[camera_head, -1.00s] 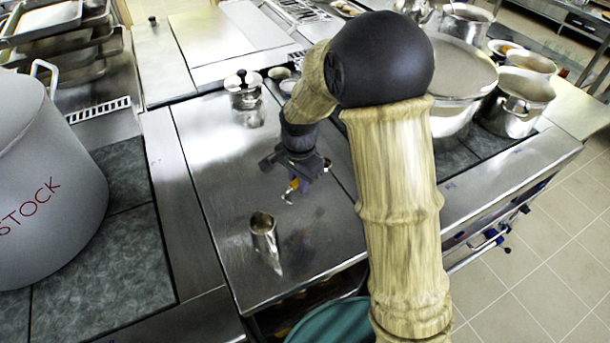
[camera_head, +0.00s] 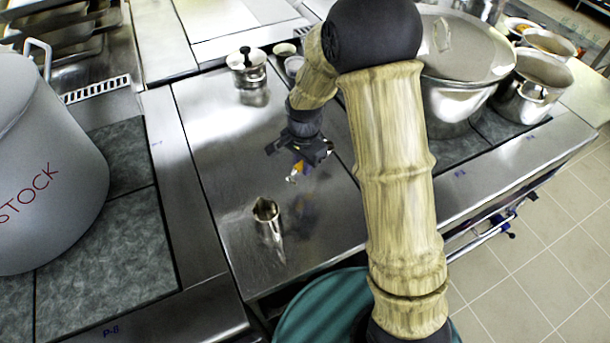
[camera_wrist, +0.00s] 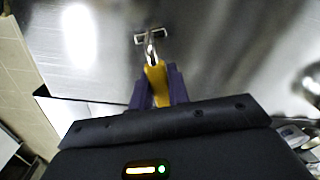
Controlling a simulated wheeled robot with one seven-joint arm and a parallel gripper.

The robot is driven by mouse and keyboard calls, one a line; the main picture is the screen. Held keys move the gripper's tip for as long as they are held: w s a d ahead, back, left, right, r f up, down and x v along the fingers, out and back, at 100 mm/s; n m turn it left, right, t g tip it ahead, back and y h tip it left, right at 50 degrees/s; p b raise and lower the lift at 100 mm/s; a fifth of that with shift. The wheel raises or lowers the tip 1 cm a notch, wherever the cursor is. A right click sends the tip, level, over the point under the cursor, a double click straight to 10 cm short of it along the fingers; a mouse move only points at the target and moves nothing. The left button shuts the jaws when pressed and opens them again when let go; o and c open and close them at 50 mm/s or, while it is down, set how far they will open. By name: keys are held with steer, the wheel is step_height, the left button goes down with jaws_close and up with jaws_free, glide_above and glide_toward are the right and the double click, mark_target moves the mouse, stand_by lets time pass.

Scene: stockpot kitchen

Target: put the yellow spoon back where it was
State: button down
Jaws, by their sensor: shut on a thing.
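A steel cup (camera_head: 266,217) stands on the counter nearer the camera, below and left of the gripper. I cannot see into the cup clearly.
A large pot marked STOCK (camera_head: 40,170) stands at left. A small lidded pot (camera_head: 247,70) stands behind the gripper. A big lidded pot (camera_head: 455,95) and smaller pots are at right. The counter (camera_head: 215,150) left of the gripper is clear. A teal round thing (camera_head: 322,308) is below the front edge.

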mark_target(303, 185)
steer(key=shift+f, duration=1.05)
steer(key=shift+f, duration=1.85)
steer(key=shift+f, duration=0.2)
steer(key=c, duration=1.3)
jaws_free()
steer(key=shift+c, duration=0.2)
steer(key=shift+r, duration=0.1)
